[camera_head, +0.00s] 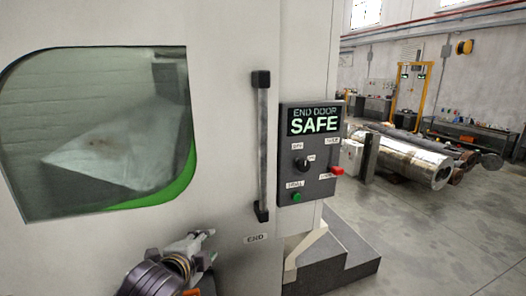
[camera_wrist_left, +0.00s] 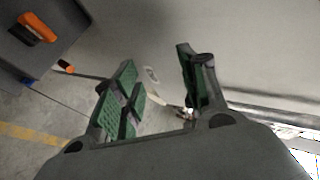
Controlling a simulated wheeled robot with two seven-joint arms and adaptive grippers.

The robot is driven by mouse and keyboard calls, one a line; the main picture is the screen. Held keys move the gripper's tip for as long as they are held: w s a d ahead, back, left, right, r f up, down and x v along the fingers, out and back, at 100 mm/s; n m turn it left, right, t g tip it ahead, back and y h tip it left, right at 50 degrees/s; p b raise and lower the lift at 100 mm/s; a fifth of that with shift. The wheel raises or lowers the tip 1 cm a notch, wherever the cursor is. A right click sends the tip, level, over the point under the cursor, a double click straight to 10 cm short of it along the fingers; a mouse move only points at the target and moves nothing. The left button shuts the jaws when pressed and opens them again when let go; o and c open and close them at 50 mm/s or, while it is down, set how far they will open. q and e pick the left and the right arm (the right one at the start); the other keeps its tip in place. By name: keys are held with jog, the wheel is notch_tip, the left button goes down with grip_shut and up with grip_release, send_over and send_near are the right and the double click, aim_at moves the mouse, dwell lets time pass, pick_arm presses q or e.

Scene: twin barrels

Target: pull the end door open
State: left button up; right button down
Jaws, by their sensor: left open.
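The end door (camera_head: 225,120) is a pale panel with a rounded window, and it looks closed. Its vertical bar handle (camera_head: 262,148) has black end mounts, and an END label (camera_head: 255,238) sits below it. My left gripper (camera_head: 206,244) is low in front of the door, below and left of the handle and apart from it. In the left wrist view its green-padded fingers (camera_wrist_left: 158,75) are spread, with nothing between them. My right gripper is not in view.
A control panel (camera_head: 312,185) right of the handle reads END DOOR SAFE and has a knob, a red button and a green button. Metal cylinders (camera_head: 410,155) lie farther right. Open floor (camera_head: 450,220) lies at the right.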

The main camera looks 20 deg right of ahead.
pick_arm(q)
jog(key=d+r+m+t+h, duration=0.2)
jog(key=d+r+m, duration=0.5)
jog(key=r, duration=0.4)
jog(key=m+t+h, duration=0.2)
jog(key=m+h, duration=0.1)
jog(key=m, duration=1.2)
send_near(262, 150)
jog(key=shift+r+v, duration=0.1)
jog(key=shift+v, duration=0.55)
jog(key=shift+r+v, duration=0.15)
jog(key=shift+v, duration=0.5)
jog(key=shift+d, duration=0.15)
jog(key=shift+f+p+x, duration=0.15)
jog(key=shift+p+x, duration=0.5)
jog(key=shift+x, duration=2.75)
jog(key=shift+f+p+x, duration=0.15)
jog(key=shift+p+x, duration=0.45)
jog(key=shift+x, duration=2.8)
jog(key=shift+w, duration=0.15)
grip_shut()
